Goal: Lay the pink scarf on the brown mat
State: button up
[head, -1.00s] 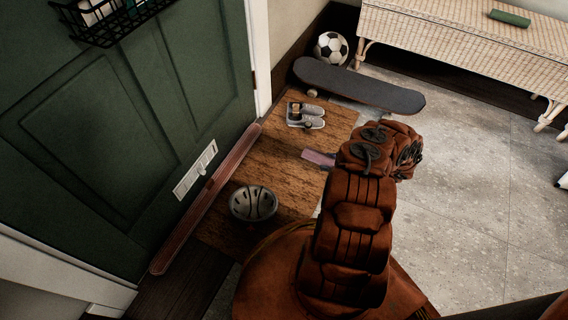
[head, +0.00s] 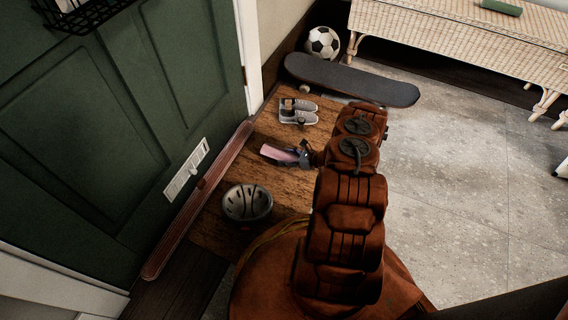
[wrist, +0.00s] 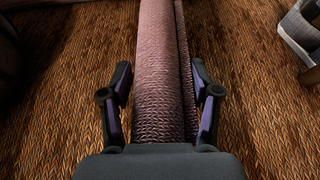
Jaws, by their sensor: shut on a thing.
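The pink scarf (head: 279,154) is a folded or rolled strip over the brown mat (head: 236,158) by the green door. In the wrist view the scarf (wrist: 158,60) runs lengthwise away from me, between the two fingers of my gripper (wrist: 161,85). My gripper (head: 303,154) is shut on the scarf, low over the middle of the mat. The woven mat (wrist: 70,110) fills the ground around it in the wrist view. I cannot tell whether the scarf touches the mat. My arm hides the mat's right part in the head view.
Grey shoes (head: 297,112) stand on the mat's far part, and a helmet (head: 247,204) sits on its near part. A skateboard (head: 350,80) and a football (head: 322,43) lie beyond. A wicker bench (head: 470,45) stands at the back right.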

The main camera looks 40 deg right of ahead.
jog(key=shift+w+a, duration=0.25)
jog(key=shift+w, duration=0.1)
jog(key=f+b, duration=0.1)
jog(key=f, duration=0.1)
jog(key=f+b, duration=0.1)
jog(key=shift+w+a+f, duration=0.15)
jog(key=shift+w+f, duration=0.05)
jog(key=shift+f, duration=0.15)
jog(key=shift+r, duration=0.1)
jog(key=o, duration=1.3)
